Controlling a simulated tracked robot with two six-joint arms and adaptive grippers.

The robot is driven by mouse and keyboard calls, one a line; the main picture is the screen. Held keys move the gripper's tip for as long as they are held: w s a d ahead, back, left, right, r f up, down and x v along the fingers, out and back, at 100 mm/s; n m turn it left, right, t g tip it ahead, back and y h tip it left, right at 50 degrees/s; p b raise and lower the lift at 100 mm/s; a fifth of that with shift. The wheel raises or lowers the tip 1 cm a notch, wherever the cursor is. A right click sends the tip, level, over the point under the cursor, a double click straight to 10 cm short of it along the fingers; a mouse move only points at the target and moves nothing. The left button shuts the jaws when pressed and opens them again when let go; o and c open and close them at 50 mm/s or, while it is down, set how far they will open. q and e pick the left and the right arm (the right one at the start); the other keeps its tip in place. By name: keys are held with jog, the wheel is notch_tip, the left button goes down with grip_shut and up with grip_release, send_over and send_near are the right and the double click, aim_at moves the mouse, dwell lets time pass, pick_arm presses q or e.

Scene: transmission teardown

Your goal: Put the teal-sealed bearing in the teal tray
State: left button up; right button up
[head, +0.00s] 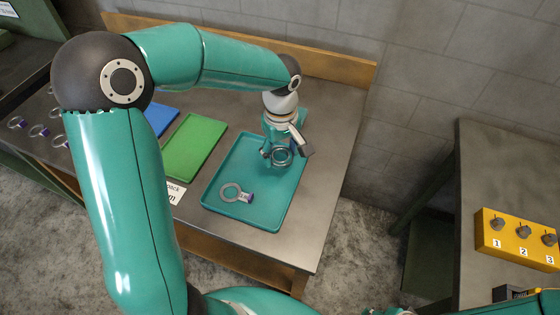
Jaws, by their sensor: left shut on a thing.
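The teal tray (222,207) lies on the metal table, near its right end. My left gripper (280,152) is over the far part of this tray, pointing down. It is shut on a ring-shaped bearing (283,158), held with its round face toward the camera. The colour of its seal is too small to tell, and whether it touches the tray floor is not clear. Another metal ring with a purple tag (246,197) lies in the near part of the tray. My right gripper is not in view.
A green tray (194,148) and a blue tray (160,118) lie to the left. Several purple-tagged rings (38,131) are at the far left. A wooden backboard (330,65) edges the table. A yellow box with numbered knobs (515,239) stands on another table at right.

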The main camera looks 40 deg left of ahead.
aim_at(281, 163)
pick_arm(q)
jog(key=shift+f, duration=2.2)
jog(key=shift+f, duration=0.15)
jog(key=o, duration=1.3)
notch_tip(281, 163, up, 12)
jog(key=shift+r, duration=0.15)
